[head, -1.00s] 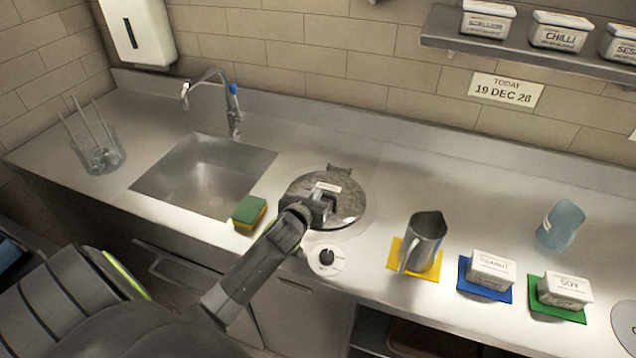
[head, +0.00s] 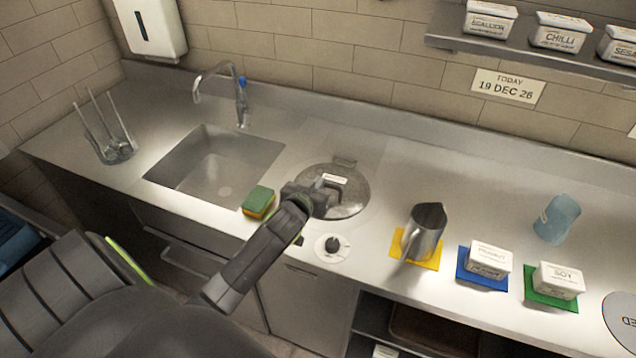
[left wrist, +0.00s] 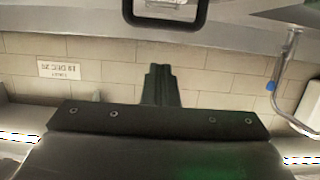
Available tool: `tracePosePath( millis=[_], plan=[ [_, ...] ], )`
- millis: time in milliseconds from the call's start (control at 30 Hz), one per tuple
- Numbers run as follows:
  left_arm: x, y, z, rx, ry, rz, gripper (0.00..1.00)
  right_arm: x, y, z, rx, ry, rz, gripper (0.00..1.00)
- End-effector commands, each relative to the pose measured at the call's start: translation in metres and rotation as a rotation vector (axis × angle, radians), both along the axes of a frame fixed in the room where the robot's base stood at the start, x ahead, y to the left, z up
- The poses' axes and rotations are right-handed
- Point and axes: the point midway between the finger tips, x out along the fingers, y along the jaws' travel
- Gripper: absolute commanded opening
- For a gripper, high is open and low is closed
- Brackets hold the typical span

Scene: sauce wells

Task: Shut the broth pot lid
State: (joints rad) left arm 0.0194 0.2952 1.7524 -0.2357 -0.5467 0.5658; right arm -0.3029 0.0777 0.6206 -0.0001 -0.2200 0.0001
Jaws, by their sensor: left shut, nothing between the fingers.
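The broth pot lid (head: 348,203) is a round steel disc with a small white label, set in the counter right of the sink. It lies flat in the head view, with a hinge at its back edge and no gap that I can see. My left gripper (head: 318,197) is over the lid's front left part, hiding some of it; I cannot tell whether it touches. In the left wrist view the left gripper (left wrist: 160,85) is shut and empty. A dark rectangular loop, likely the lid's handle (left wrist: 133,12), shows at the top there. My right gripper is out of view.
A green and yellow sponge (head: 258,202) and a control knob (head: 333,245) sit close to the lid. The sink (head: 215,165) is to the left. A steel jug (head: 425,232), a peanut tub (head: 487,259) and a soy tub (head: 558,280) stand to the right.

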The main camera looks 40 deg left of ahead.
Motion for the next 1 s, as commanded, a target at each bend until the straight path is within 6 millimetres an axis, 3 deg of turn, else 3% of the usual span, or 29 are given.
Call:
tracePosePath(
  millis=[300,500,900,1000],
  plan=[
    [-0.054,-0.012,-0.004,-0.001,0.002,0.0,0.0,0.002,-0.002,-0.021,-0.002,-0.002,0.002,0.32],
    [-0.077,-0.017,-0.002,-0.001,0.002,0.0,0.0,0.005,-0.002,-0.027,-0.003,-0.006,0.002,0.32],
    [-0.087,-0.019,0.0,0.0,0.008,0.002,0.0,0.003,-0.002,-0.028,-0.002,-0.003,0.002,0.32],
    [-0.097,-0.019,-0.008,0.002,0.055,0.014,0.0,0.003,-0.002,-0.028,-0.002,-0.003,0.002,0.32]
  ],
)
